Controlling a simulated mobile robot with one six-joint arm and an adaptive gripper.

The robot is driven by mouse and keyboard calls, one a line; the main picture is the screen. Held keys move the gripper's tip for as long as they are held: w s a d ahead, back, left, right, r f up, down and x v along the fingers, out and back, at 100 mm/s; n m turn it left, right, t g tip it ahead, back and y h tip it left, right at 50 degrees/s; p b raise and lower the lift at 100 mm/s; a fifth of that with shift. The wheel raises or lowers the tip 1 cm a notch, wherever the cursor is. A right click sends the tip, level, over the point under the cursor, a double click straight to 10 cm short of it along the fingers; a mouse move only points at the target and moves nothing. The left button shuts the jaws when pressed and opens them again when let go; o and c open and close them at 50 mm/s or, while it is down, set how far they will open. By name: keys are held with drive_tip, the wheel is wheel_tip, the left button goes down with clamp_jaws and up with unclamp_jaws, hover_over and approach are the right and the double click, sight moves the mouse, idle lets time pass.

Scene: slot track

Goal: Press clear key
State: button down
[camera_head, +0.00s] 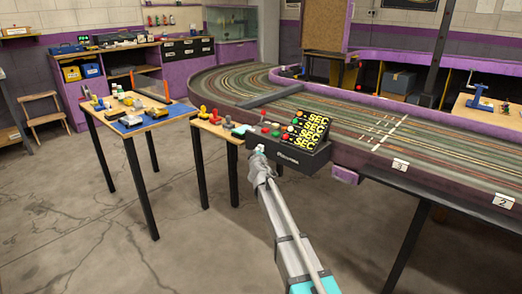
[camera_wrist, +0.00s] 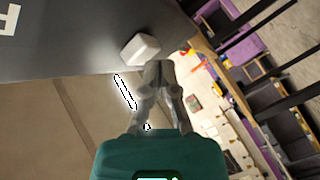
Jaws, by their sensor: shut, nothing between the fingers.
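A black control box (camera_head: 305,162) with yellow "SEC" readouts stands at the near edge of the slot track. In the wrist view its dark face (camera_wrist: 70,45) carries part of a white letter at the left. A pale, blocky key (camera_wrist: 140,50) sticks out at the edge of that face. I cannot read a "clear" label on it. My gripper (camera_wrist: 158,68) is shut and empty, with its fingertips close beside the key's lower right corner. Whether they touch it I cannot tell. In the head view my gripper (camera_head: 258,154) is at the box's left front end.
The track (camera_head: 400,145) with its purple border runs behind the box and off to the right. A small table (camera_head: 208,127) with coloured parts adjoins on the left. Another table (camera_head: 140,125) stands farther left. The floor in front is clear.

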drive_tip(key=shift+s+a, duration=0.25)
drive_tip(key=shift+s, duration=0.1)
idle(0.3)
drive_tip(key=shift+s+a, duration=0.8)
drive_tip(key=shift+s, duration=0.2)
drive_tip(key=shift+s+a, duration=0.75)
drive_tip(key=shift+s, duration=0.2)
